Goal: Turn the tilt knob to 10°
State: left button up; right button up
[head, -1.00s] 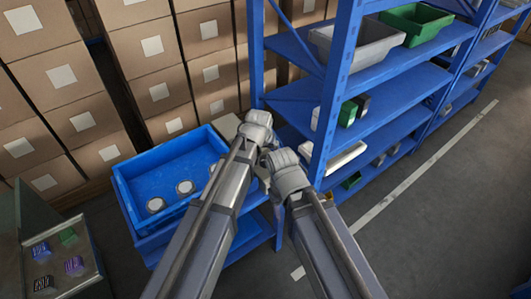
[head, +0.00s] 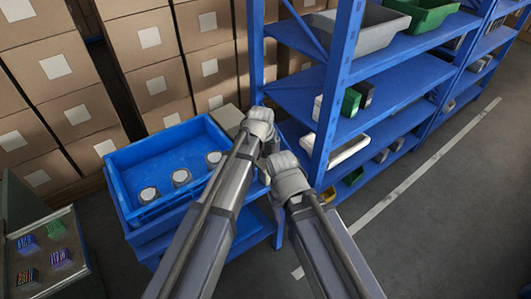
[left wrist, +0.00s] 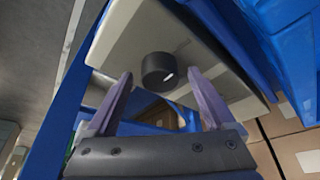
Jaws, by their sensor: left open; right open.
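A dark round knob (left wrist: 160,70) with a small white mark on its side stands out from a beige panel (left wrist: 125,45) in the left wrist view. No degree scale is readable. My left gripper (left wrist: 159,76) is open, its two fingers spread on either side of the knob's near part, with no visible contact. In the head view my left gripper (head: 259,127) is at the beige unit (head: 228,119) beside the blue tray; its fingers and the knob are hidden there. My right gripper (head: 287,172) is just below and right of it, with its fingertips hidden.
A blue tray (head: 125,160) holding several round light pieces (head: 181,177) is left of my arms. A blue shelf rack (head: 345,90) with bins stands close on the right. Stacked cartons (head: 150,45) fill the back. A case with coloured packs (head: 85,255) is lower left.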

pick_arm(q)
jog(key=c, duration=1.4)
